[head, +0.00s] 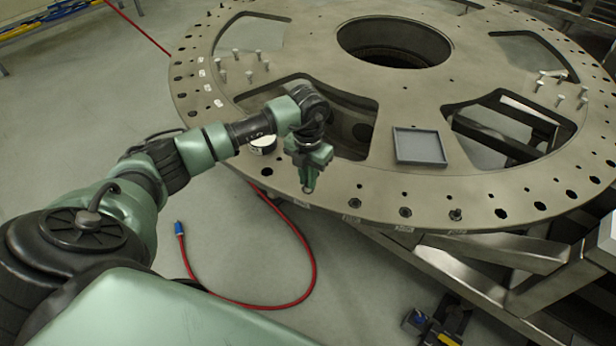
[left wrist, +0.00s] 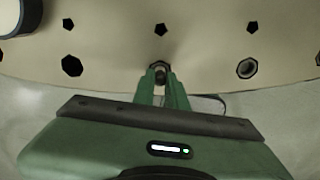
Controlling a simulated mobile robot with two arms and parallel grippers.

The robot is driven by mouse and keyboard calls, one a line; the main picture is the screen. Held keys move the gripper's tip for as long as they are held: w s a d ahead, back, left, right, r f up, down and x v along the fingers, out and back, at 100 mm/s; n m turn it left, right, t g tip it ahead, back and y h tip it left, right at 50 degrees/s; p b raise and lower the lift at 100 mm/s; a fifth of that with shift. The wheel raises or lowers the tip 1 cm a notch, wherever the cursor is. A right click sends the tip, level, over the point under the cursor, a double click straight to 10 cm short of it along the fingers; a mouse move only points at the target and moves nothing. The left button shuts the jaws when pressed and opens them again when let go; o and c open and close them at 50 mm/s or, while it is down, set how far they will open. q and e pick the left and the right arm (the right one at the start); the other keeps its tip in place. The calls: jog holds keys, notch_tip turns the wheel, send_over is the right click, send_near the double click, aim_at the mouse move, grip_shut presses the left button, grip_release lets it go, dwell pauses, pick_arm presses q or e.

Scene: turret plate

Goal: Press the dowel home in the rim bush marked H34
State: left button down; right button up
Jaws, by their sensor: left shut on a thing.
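The turret plate (head: 390,185) is a large grey-beige ring with a row of holes along its rim. My left gripper (head: 308,190) is over the near rim, pointing down. In the left wrist view my left gripper (left wrist: 161,78) is shut on a small dark dowel (left wrist: 160,75). The dowel is at a rim bush (left wrist: 160,65); its lower end is hidden, so I cannot tell how deep it sits. Small pale labels (head: 352,218) show along the near rim edge, too small to read. The right gripper is not in view.
A round white-and-black object (head: 263,145) stands on the plate beside my left arm; a grey tray (head: 420,147) lies to the right. Several bolts (head: 248,62) stand on the plate. A red hose (head: 312,262) lies on the floor.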

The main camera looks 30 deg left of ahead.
pick_arm(q)
jog(key=shift+s+f+b, duration=0.1)
jog(key=shift+f+b, duration=0.25)
jog(key=shift+f, duration=0.2)
dwell(0.6)
jog(key=c, duration=1.5)
grip_release()
jog(key=shift+r, duration=0.1)
jog(key=shift+r+p, duration=2.35)
jog(key=shift+r, duration=1.15)
